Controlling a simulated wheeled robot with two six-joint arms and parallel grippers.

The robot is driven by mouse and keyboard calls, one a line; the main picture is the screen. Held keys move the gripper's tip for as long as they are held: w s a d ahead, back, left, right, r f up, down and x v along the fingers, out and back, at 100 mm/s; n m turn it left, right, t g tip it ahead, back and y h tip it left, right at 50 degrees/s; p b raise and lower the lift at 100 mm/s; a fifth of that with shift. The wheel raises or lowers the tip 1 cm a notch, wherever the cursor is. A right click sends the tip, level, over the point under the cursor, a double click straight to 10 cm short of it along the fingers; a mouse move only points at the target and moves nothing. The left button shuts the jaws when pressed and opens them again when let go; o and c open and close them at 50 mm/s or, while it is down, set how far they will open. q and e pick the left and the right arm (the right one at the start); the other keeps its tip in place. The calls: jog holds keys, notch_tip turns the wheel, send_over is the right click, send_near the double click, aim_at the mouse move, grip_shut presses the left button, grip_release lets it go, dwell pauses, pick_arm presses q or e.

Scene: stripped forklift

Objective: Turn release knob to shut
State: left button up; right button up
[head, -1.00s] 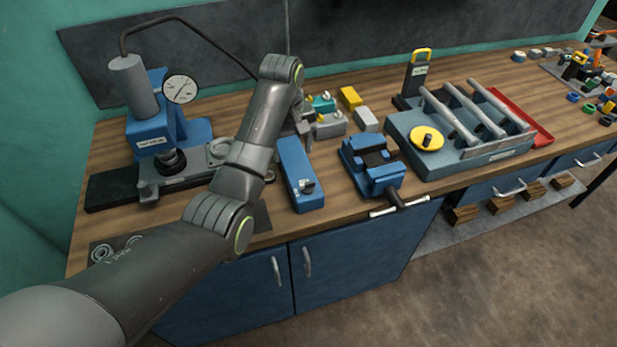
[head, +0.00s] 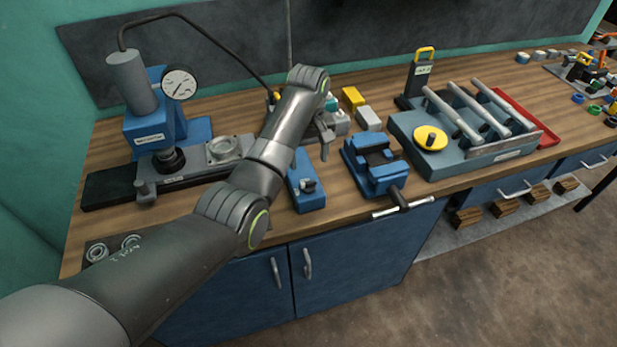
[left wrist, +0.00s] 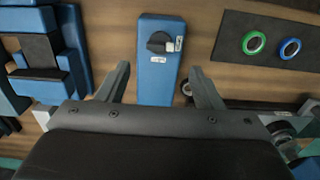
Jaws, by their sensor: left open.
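The release knob is a black round knob (left wrist: 160,42) on the top face of a long blue block (left wrist: 156,88), with small white labels next to it. In the head view the knob (head: 307,185) sits at the near end of the blue block (head: 312,203), whose far part is hidden behind my left arm. My left gripper (head: 327,147) is above the bench, beyond the knob. In the left wrist view its open fingers (left wrist: 159,70) stand on either side of the blue block, with nothing between them but the view of it. The knob appears ahead of the fingertips, apart from them.
A blue vise (head: 375,170) stands right of the block. A blue press with a dial gauge (head: 179,83) stands left. Yellow and grey blocks (head: 353,98) lie behind. Bare wood shows between block and vise.

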aim_at(308, 182)
pick_arm(q)
notch_tip(308, 182, down, 8)
jog(key=shift+r, duration=0.1)
dwell(0.4)
jog(key=c, duration=1)
jog(key=shift+p, duration=0.3)
